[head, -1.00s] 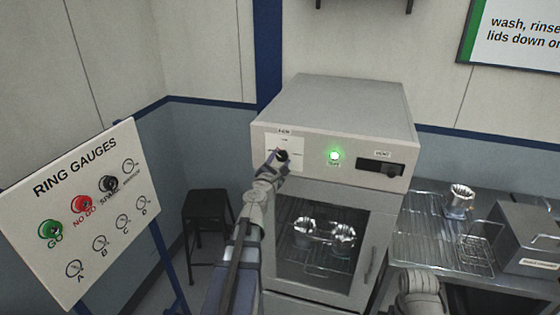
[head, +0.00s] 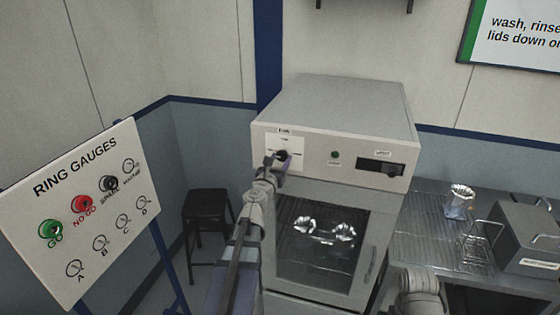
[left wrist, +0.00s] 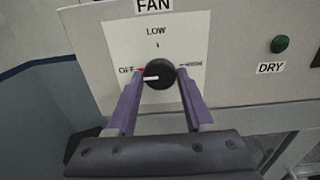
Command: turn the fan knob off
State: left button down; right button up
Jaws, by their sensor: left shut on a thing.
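The fan knob (left wrist: 158,72) is a round black knob on a white plate with FAN above it and OFF, LOW and a third mark around it. Its white pointer line points left, toward the OFF side. In the head view the knob (head: 283,155) is on the upper left of the oven front, partly covered by my gripper. My left gripper (left wrist: 158,85) is shut on the knob, one finger on each side. It also shows in the head view (head: 277,160). My right gripper is out of view; only part of my right arm shows at the bottom.
The DRY lamp (head: 335,155) is dark, right of the knob. The oven door (head: 320,240) is closed, with shiny parts inside. A wire-rack bench (head: 425,215) with a metal part stands right. A gauge board (head: 100,235) stands left.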

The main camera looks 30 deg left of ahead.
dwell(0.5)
pick_arm(q)
jog(key=shift+c, duration=1.5)
grip_release()
jog(key=shift+s, duration=0.1)
jog(key=shift+s+d, duration=0.2)
jog(key=shift+s, duration=0.3)
jog(key=v, duration=0.6)
jog(key=shift+s, duration=0.35)
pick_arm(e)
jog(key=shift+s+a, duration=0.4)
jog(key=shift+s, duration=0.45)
pick_arm(q)
jog(key=shift+w, duration=0.1)
